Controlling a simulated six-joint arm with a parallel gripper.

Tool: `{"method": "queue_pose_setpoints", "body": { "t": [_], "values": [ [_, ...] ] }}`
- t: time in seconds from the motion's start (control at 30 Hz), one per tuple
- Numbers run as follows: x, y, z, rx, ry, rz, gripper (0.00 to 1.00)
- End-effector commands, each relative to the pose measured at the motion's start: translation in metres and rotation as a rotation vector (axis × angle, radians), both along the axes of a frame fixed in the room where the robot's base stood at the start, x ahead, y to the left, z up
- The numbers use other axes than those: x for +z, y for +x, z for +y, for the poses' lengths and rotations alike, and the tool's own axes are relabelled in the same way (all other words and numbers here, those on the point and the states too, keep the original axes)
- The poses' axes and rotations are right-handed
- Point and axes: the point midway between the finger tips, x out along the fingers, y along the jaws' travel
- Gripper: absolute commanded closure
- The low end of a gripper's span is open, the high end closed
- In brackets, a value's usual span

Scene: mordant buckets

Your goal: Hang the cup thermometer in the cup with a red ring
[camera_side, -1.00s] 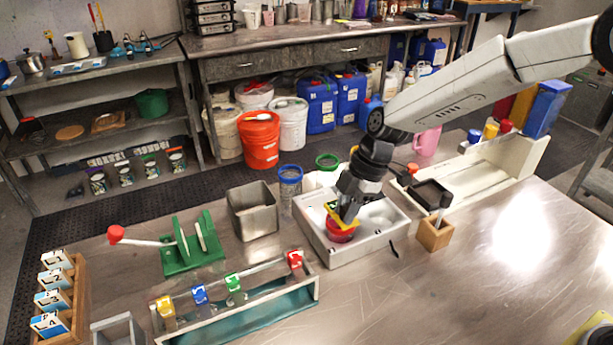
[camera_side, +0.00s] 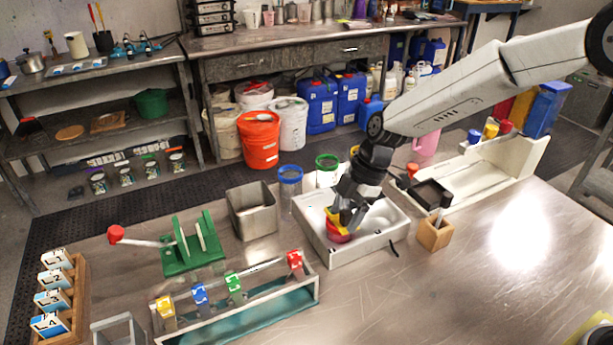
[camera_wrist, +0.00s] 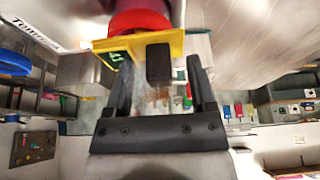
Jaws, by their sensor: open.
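The cup with a red ring (camera_side: 337,237) stands in the white station box (camera_side: 372,243); its ring (camera_wrist: 140,22) shows at the top of the wrist view. The cup thermometer is a yellow bracket (camera_wrist: 110,46) with a small green display and a black tab. It sits at the red ring's rim, and in the side view its yellow part (camera_side: 333,218) shows above the cup. My gripper (camera_wrist: 160,75) is open, with its fingers apart on either side of the black tab's end. Whether they touch it I cannot tell. The thermometer's far side is hidden.
A blue-ringed cup (camera_side: 290,176) and a green-ringed cup (camera_side: 327,166) stand behind the box. A metal container (camera_side: 252,212) is to the left, a wooden block (camera_side: 434,235) to the right. A rack with coloured clips (camera_side: 235,305) is in front. The table's right is clear.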

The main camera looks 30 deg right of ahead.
Motion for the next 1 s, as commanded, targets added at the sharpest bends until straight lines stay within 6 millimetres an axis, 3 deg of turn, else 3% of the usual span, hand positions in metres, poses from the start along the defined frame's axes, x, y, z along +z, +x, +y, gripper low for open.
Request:
{"method": "queue_pose_setpoints", "body": {
  "t": [0.27, 0.8, 1.0],
  "values": [
    [0.006, 0.000, -0.002, 0.000, 0.001, -0.001, 0.29],
    [0.063, 0.001, -0.026, -0.001, 0.001, -0.003, 0.29],
    [0.072, 0.000, -0.030, -0.001, 0.000, -0.001, 0.29]
  ]
}}
